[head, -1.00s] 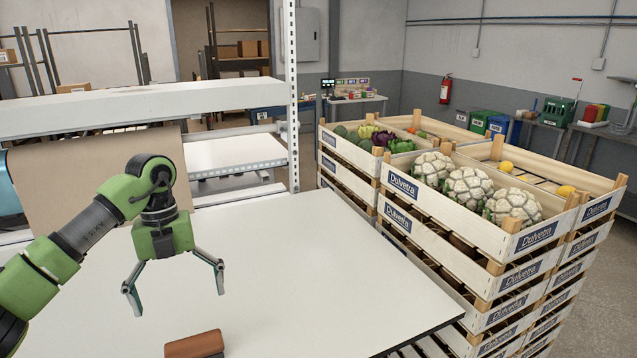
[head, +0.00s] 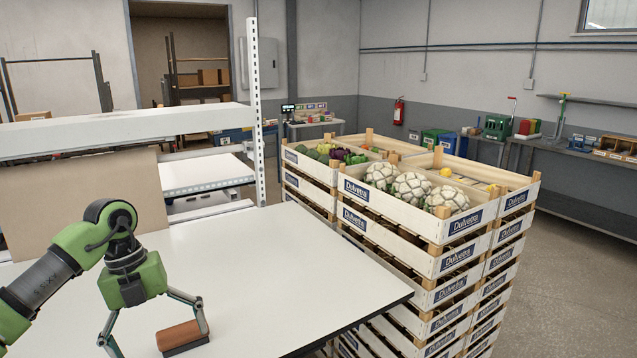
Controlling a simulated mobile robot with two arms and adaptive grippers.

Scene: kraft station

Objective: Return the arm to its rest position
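My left arm comes in from the left over the white table (head: 290,265). Its green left gripper (head: 158,340) is open, with its two fingers spread wide and pointing down. A brown block with a dark base (head: 181,337) lies on the table near the right finger and looks close to it; I cannot tell if they touch. Nothing is held between the fingers. My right gripper is not in the view.
Stacked wooden crates (head: 458,254) with cauliflowers (head: 412,187) and other vegetables stand beyond the table's right edge. A white shelf beam (head: 120,130), a metal post (head: 254,100) and a hanging brown paper sheet (head: 80,195) stand at the back left. The table's middle is clear.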

